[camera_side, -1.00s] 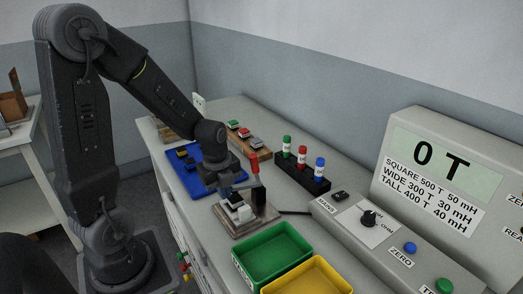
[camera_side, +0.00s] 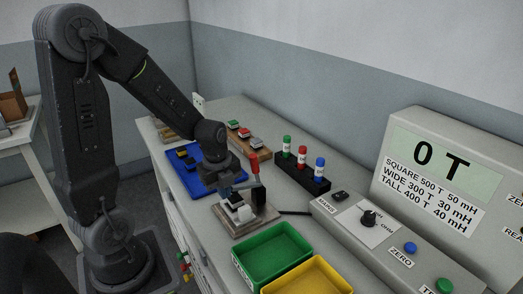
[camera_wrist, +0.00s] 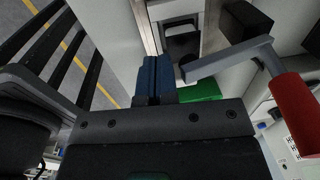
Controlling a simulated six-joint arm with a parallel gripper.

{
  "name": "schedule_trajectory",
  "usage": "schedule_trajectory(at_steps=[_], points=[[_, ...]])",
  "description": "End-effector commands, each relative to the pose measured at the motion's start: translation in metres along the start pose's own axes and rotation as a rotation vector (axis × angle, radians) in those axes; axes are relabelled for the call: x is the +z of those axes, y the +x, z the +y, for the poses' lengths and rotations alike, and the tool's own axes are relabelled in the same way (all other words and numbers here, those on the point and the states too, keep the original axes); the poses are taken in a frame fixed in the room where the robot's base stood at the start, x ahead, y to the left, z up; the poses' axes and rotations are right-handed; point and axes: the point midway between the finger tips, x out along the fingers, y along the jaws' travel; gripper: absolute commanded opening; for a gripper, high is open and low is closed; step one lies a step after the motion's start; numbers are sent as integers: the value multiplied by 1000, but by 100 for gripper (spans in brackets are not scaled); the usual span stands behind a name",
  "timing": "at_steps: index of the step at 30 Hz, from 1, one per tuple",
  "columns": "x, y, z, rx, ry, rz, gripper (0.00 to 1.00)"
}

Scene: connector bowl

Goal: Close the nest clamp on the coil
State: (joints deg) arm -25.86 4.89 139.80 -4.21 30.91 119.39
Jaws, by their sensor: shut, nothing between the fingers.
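The nest clamp (camera_side: 256,185) stands on a metal base plate (camera_side: 262,219), with its red handle upright in the side view. In the wrist view the red handle (camera_wrist: 298,112) is at the right, joined to a grey bent arm (camera_wrist: 228,60). The coil, a small white and black part (camera_side: 242,212), appears to sit in the nest, partly hidden by my gripper. My gripper (camera_side: 227,190) is shut and empty, just left of the handle and above the nest. Its blue fingertips (camera_wrist: 155,65) are together and look apart from the handle in the wrist view.
A green tray (camera_side: 247,272) and a yellow tray (camera_side: 325,287) stand in front of the nest. A black rack (camera_side: 296,185) with green, red and blue capped pieces stands behind. A blue mat (camera_side: 202,187) lies left; the grey tester console (camera_side: 365,225) is right.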

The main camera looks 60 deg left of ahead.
Motion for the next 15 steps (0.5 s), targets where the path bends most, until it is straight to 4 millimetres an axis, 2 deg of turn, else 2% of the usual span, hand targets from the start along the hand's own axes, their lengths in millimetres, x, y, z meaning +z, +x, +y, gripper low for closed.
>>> schedule_trajectory(at_steps=[11, 15], points=[[0, -2, -1, -1, 0, 0, 0], [0, -14, -6, -5, 1, -2, 0]])
